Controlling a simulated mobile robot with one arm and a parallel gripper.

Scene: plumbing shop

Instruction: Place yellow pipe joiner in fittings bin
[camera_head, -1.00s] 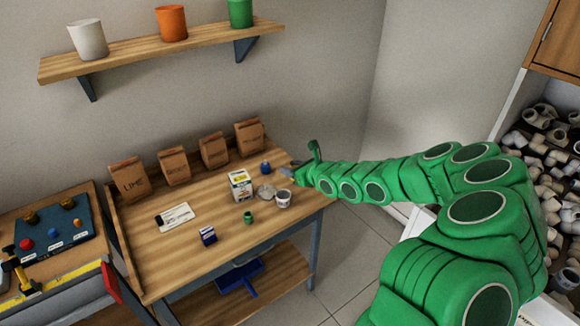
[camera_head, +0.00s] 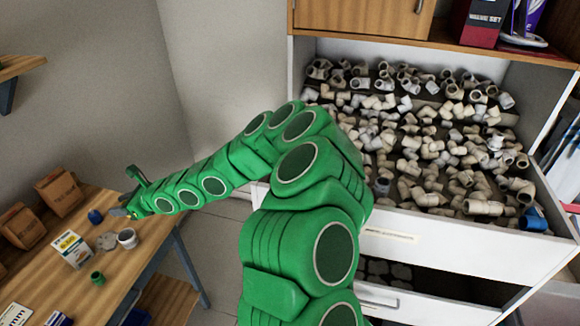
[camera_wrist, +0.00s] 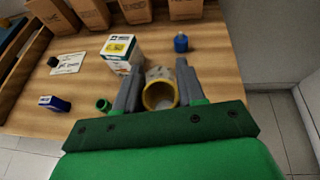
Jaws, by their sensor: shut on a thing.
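My gripper (camera_wrist: 160,88) is shut on the yellow pipe joiner (camera_wrist: 148,101), whose round open end shows between the two grey fingers in the wrist view. In the head view my gripper (camera_head: 124,207) is at the far left, above the right end of the workbench; the joiner cannot be made out there. The fittings bin appears to be the open white drawer (camera_head: 460,254) at the right, filled with many white and grey pipe fittings. My gripper is well away from it.
A wooden cabinet (camera_head: 365,15) overhangs the drawer. Bare floor lies between bench and drawer.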

